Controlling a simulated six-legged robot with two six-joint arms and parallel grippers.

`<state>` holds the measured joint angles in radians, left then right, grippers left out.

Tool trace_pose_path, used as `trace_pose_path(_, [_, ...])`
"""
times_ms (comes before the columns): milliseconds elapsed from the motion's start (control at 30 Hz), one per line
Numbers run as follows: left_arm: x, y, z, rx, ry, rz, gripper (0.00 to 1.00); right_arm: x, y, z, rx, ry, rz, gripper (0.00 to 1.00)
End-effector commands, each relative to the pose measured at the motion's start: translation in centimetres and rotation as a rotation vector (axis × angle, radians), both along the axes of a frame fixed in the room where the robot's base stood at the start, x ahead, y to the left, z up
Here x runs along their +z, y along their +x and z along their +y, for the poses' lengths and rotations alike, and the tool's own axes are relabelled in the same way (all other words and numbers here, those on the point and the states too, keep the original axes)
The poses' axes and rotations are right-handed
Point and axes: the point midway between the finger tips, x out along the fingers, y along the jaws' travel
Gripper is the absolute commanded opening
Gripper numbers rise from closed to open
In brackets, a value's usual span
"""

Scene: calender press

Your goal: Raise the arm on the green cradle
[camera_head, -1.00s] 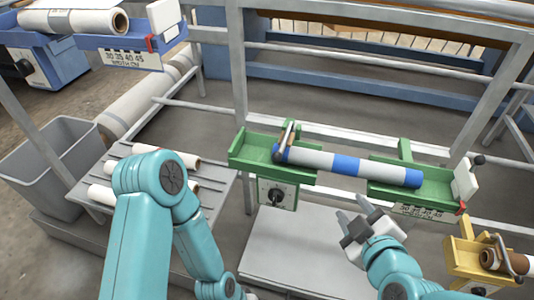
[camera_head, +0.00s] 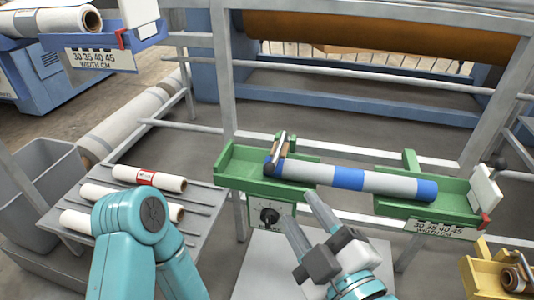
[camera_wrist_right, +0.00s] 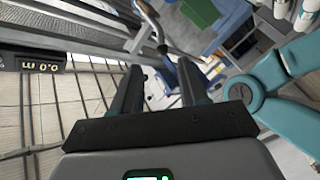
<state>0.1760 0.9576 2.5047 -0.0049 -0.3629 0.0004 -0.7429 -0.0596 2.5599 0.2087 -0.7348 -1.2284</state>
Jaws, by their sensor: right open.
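The green cradle (camera_head: 250,180) stands on the frame in the middle of the head view. A grey roll with blue bands (camera_head: 318,175) lies along it. The arm (camera_head: 280,150), a metal bar with a brown part, stands at the cradle's left end, over the roll's end. My right gripper (camera_head: 301,210) is open and empty, just below and in front of the roll, apart from the arm. Its two fingers also show in the wrist view (camera_wrist_right: 160,75) with nothing between them. My left gripper is out of view; only my left arm shows.
A dark knob (camera_head: 269,215) is on the cradle's front panel. A white plate and width scale (camera_head: 440,229) are at its right end. A yellow cradle (camera_head: 485,270) stands lower right, a rack with rolls (camera_head: 95,238) at left, and a blue cradle (camera_head: 98,40) upper left.

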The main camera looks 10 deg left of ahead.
Motion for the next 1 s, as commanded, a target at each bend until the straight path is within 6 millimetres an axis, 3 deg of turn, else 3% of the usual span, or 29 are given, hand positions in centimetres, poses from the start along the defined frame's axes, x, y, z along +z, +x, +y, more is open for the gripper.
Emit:
trace_pose_path(33, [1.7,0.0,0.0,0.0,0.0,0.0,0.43,0.6,0.6,0.5,0.003,-0.005,0.007,0.43])
trace_pose_path(300, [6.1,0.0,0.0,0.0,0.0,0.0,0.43,0.8,3.6,2.6,0.004,-0.003,0.007,0.43])
trace_pose_path(633, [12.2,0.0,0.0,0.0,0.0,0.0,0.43,0.7,5.4,4.0,0.005,0.001,0.009,0.43])
trace_pose_path(700, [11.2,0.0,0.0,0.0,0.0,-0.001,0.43,-0.1,7.0,5.1,0.005,0.004,0.002,0.43])
trace_pose_path(1000, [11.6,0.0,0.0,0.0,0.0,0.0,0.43,-0.1,11.1,8.2,0.005,0.004,0.002,0.43])
